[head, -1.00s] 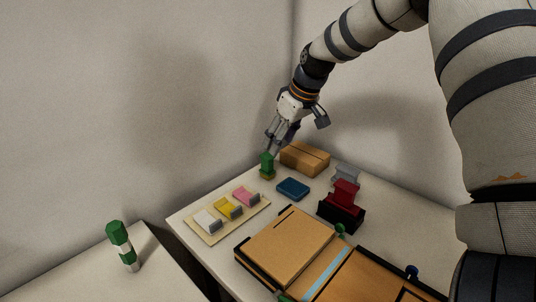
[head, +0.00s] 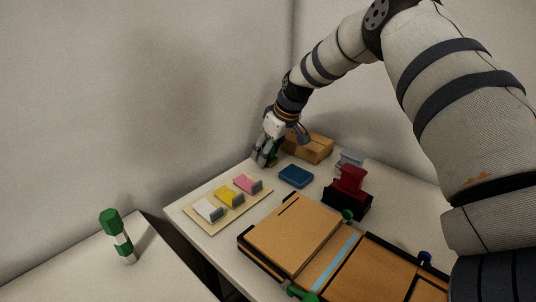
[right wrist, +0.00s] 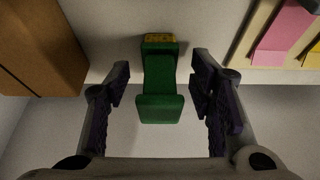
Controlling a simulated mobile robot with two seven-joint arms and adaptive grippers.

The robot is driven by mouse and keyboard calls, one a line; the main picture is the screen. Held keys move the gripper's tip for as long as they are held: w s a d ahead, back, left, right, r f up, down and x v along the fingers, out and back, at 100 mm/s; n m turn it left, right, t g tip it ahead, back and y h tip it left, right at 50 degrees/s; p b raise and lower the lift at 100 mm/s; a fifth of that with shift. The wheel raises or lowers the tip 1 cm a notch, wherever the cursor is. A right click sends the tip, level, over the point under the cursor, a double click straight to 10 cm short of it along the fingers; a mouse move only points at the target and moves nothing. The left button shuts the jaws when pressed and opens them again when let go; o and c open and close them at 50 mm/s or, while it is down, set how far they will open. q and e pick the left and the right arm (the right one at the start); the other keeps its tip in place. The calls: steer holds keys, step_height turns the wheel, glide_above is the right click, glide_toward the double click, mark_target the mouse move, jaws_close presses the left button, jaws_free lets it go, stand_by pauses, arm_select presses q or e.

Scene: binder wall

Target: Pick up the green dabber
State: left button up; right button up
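The green dabber (right wrist: 159,80), a green handle on a yellow base, stands at the table's far left corner near the wall. In the head view only a bit of its green (head: 273,160) shows, mostly hidden behind my right gripper (head: 265,157). In the right wrist view my right gripper (right wrist: 160,85) is open, with one finger on each side of the dabber. Gaps show between both fingers and the handle, so it is not gripped. My left gripper is not in view.
A cardboard box (head: 309,148) stands close beside the gripper. A blue block (head: 296,176), a tray (head: 211,227) of white, yellow and pink pieces, a red stamp-like piece (head: 350,182) and binders (head: 293,236) are nearer. A green-white bottle (head: 121,244) stands on the left table.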

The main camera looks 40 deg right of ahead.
jaws_close()
